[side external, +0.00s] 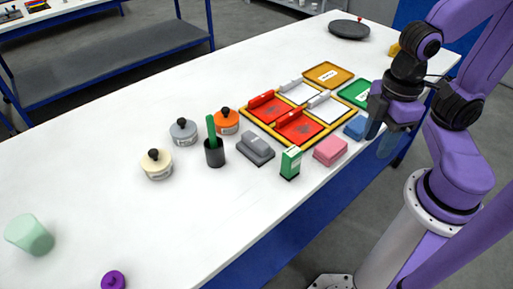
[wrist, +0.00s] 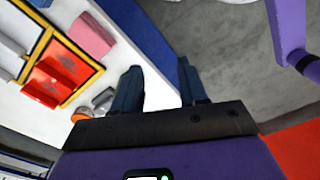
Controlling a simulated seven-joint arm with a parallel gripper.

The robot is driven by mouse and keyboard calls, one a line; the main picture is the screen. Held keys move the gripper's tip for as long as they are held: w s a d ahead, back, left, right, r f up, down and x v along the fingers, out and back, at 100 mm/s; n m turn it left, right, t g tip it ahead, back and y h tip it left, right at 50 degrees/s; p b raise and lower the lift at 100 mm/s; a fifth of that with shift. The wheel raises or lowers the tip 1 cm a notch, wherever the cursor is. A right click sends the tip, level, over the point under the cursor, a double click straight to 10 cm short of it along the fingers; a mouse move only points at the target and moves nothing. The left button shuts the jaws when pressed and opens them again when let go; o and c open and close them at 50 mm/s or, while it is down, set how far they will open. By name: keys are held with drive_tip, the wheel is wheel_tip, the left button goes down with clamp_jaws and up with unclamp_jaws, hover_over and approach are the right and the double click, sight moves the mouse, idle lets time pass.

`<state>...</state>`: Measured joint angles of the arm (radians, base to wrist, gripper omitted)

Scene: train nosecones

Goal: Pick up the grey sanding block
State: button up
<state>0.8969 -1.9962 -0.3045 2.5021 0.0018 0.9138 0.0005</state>
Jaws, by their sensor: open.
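My gripper (side external: 382,137) hangs at the table's front edge on the right, beside the blue block and well away from the grey one. In the wrist view, my gripper (wrist: 160,88) has its two fingers apart with nothing between them. A grey shape (wrist: 103,98) shows left of the fingers there; I cannot tell whether it is the sanding block.
A pink block (side external: 330,151), blue block (side external: 355,127) and green box (side external: 290,163) line the front edge. A dark cup (side external: 214,153) with a green handle stands left of the grey block, near several lidded jars. The yellow-framed tray (side external: 262,125) is behind. The table's left is mostly clear.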

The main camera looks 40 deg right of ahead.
drive_tip(key=o, duration=1)
drive_tip(key=m, duration=1.3)
hover_over(255, 139)
drive_tip(key=f, duration=1.1)
drive_tip(key=shift+s+d+f, duration=0.15)
drive_tip(key=shift+d+f, duration=0.1)
drive_tip(key=shift+w+a+f, duration=0.1)
drive_tip(key=shift+a+f, duration=0.05)
drive_tip(key=shift+f, duration=1.45)
drive_tip(key=shift+w+a+f, duration=0.1)
drive_tip(key=shift+f, duration=1.5)
